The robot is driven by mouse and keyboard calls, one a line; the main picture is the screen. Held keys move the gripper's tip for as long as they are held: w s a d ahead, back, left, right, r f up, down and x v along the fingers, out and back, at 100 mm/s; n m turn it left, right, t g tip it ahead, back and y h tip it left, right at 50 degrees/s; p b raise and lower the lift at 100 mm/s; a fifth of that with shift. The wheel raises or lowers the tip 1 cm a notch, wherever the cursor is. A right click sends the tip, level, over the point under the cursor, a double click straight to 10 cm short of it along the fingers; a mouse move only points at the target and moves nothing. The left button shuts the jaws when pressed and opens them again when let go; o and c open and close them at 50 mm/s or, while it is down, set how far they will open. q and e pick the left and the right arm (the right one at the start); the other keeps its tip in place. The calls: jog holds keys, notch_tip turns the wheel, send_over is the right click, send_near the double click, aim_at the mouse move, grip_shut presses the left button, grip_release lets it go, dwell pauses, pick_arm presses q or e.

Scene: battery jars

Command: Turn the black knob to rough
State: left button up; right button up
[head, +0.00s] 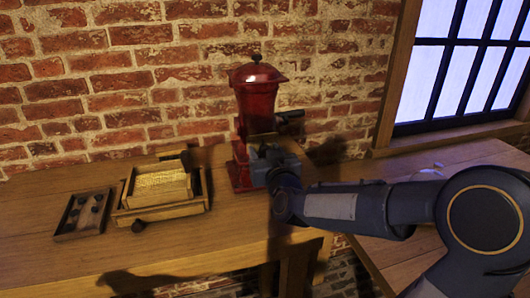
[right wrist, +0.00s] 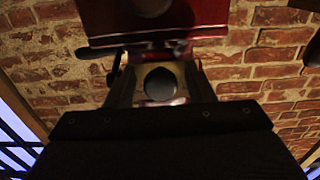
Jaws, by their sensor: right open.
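A red grinder (head: 256,95) with a domed lid and a small black top knob (head: 256,58) stands upright on the wooden table against the brick wall. My right gripper (head: 266,150) is at the front of its body and hides part of it. In the right wrist view my open right gripper (right wrist: 158,72) has a round black knob (right wrist: 160,84) between its two fingers. Gaps show on both sides of the knob. Any setting marks are hidden or too dark to read. My left gripper is not in view.
A small tray (head: 67,234) with several dark pieces lies farther left. A dark handle (head: 290,115) sticks out right of the grinder. A window (head: 460,70) is at the right.

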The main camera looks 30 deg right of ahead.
jog(key=c, duration=0.9)
jog(key=shift+f+m+b, duration=0.15)
jog(key=shift+m+b, duration=1.05)
jog(key=shift+b, duration=0.15)
jog(key=m+b, duration=0.2)
jog(key=m, duration=0.1)
jog(key=shift+b, duration=0.35)
jog(key=m+b, duration=0.2)
jog(key=m, duration=0.1)
jog(key=shift+m, duration=0.4)
jog(key=shift+m+b, duration=0.65)
jog(key=shift+m, duration=0.55)
jog(key=o, duration=0.9)
